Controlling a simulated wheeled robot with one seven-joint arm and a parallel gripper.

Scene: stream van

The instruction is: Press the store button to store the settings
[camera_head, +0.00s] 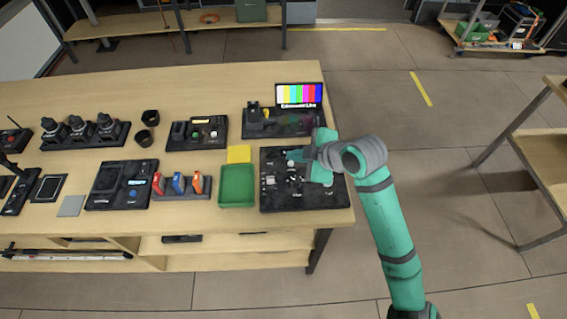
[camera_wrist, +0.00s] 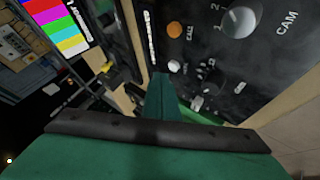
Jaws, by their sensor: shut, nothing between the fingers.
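A black control panel (camera_head: 325,198) lies at the right end of the wooden table. In the wrist view the panel (camera_wrist: 270,70) carries a large grey knob (camera_wrist: 240,22) beside the word CAM, an orange button (camera_wrist: 174,30), a white button (camera_wrist: 175,66) and a smaller knob (camera_wrist: 208,88). I cannot make out a button labelled store. My gripper (camera_head: 293,156) is over the far part of this panel. In the wrist view the green fingers of my gripper (camera_wrist: 163,82) are together and empty, beside the white button. I cannot tell whether they touch the panel.
A green tray (camera_head: 237,200) and a yellow note (camera_head: 239,154) are left of the panel. A black unit with a colour-bar screen (camera_head: 299,95) stands behind it. Several other control boxes fill the table's left.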

